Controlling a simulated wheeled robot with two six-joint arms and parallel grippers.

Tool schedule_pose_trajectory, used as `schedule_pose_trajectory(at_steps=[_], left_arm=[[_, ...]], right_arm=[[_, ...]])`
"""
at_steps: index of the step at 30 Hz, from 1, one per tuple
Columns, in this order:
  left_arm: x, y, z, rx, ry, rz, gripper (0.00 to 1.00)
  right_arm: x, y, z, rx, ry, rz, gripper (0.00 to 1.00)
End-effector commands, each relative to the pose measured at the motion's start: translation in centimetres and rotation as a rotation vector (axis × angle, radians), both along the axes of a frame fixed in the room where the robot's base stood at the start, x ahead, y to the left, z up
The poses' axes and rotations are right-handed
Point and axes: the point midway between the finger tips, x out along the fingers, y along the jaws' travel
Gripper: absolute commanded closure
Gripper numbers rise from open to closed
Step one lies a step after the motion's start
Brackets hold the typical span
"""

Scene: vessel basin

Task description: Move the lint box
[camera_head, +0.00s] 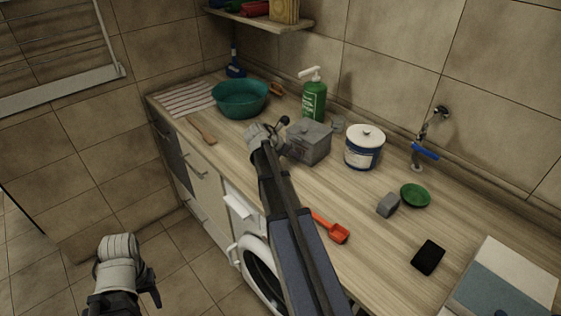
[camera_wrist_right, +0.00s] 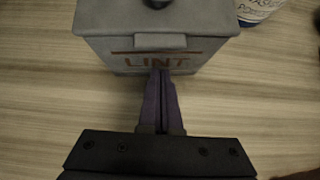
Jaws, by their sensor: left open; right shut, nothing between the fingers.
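The lint box (camera_head: 309,143) is a grey lidded box with a dark knob, standing upright on the wooden counter. In the right wrist view the lint box (camera_wrist_right: 157,52) shows its front with the red word LINT and a small lip on the lid. My right gripper (camera_head: 284,128) is at the box's left side in the head view. Its fingers (camera_wrist_right: 162,78) are shut and empty, with the tips in front of the LINT label; I cannot tell whether they touch it. My left gripper (camera_head: 142,278) is open and empty, low over the floor, away from the counter.
On the counter (camera_head: 325,181) stand a white-and-blue tub (camera_head: 364,149) right of the box, a green pump bottle (camera_head: 314,101) behind it and a teal basin (camera_head: 241,101) to the left. A red scoop (camera_head: 333,229), grey sponge (camera_head: 388,205) and green dish (camera_head: 415,195) lie nearer.

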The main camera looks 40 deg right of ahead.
Motion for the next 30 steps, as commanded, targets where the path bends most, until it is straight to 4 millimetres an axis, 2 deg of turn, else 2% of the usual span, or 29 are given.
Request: schedule_pose_trajectory(at_steps=[4,16,23,24,30], left_arm=[[0.0,0.0,0.0,0.0,0.0,0.0,0.47],[0.0,0.0,0.0,0.0,0.0,0.0,0.47],[0.0,0.0,0.2,0.0,0.0,0.0,0.47],[0.0,0.0,1.7,0.0,0.0,0.0,0.47],[0.0,0.0,4.6,0.0,0.0,0.0,0.47]], right_arm=[[0.1,-0.6,0.0,0.0,0.001,0.001,1.0],[-0.1,-0.1,0.0,0.0,0.0,0.001,1.0],[-0.6,3.5,0.2,0.0,0.001,0.002,1.0],[-0.6,4.0,1.7,0.0,0.001,0.002,1.0],[-0.8,6.8,4.6,-0.001,0.001,0.001,1.0]])
